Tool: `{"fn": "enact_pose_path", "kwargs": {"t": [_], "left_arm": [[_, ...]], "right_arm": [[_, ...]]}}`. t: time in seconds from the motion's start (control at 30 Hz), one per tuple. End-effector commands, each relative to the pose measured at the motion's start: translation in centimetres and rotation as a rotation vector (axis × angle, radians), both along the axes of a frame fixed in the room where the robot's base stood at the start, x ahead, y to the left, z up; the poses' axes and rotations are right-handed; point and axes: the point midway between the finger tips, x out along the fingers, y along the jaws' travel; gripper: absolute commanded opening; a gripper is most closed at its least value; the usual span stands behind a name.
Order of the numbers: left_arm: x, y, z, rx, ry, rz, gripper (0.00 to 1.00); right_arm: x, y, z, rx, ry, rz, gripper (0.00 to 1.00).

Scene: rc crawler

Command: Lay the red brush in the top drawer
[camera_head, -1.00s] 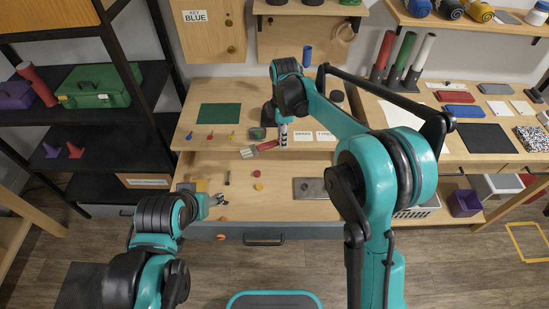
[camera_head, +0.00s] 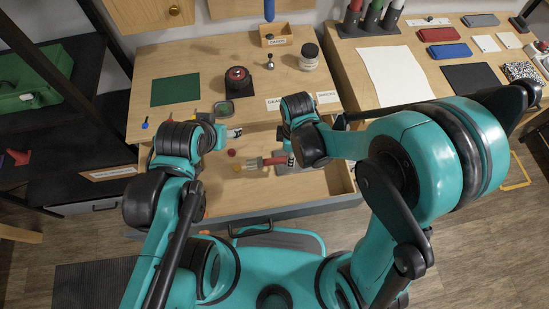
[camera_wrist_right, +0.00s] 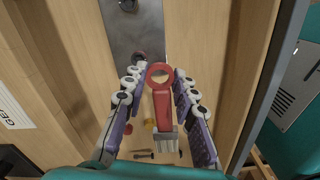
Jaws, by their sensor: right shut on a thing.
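The red brush (camera_head: 274,161) is in my right gripper (camera_head: 290,158), over the open top drawer (camera_head: 235,200) in the head view. The right wrist view shows its red ringed handle (camera_wrist_right: 162,103) between the fingers of the right gripper (camera_wrist_right: 160,84), with pale bristles pointing to the picture's bottom. The drawer's wooden floor and a grey metal plate (camera_wrist_right: 133,40) lie beneath. I cannot tell the exact height of the brush above the floor.
Small coloured pieces, including a red one (camera_head: 231,153), lie in the drawer left of the brush. The desk top (camera_head: 200,60) behind holds a green mat (camera_head: 175,90), a dark round thing (camera_head: 237,79) and a jar (camera_head: 308,56).

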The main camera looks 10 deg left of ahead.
Motion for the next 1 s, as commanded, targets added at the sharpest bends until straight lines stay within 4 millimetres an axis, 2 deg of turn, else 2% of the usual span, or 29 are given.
{"fn": "enact_pose_path", "kwargs": {"t": [0.03, 0.1, 0.3, 0.43, 0.63, 1.0], "left_arm": [[0.0, 0.0, -0.8, 0.000, 0.000, 0.000, 0.57], [0.0, 0.0, -1.2, 0.000, 0.000, 0.000, 0.57], [0.0, 0.0, -1.7, 0.000, 0.000, 0.000, 0.57], [0.0, 0.0, -2.1, 0.000, 0.000, 0.000, 0.57], [0.0, 0.0, -3.7, 0.000, 0.000, 0.000, 0.57], [0.0, 0.0, -3.9, 0.000, 0.000, 0.000, 0.57]], "right_arm": [[0.5, 1.2, -1.1, 0.000, 0.000, 0.005, 0.00], [1.0, 2.4, -1.9, 0.000, 0.000, 0.004, 0.00], [1.9, 4.3, -2.9, 0.000, 0.000, 0.002, 0.00], [2.0, 4.4, -3.7, 0.000, 0.000, 0.000, 0.00], [1.9, 4.4, -6.8, 0.000, 0.000, 0.000, 0.00], [1.9, 4.4, -7.1, 0.000, 0.000, 0.000, 0.00]]}}
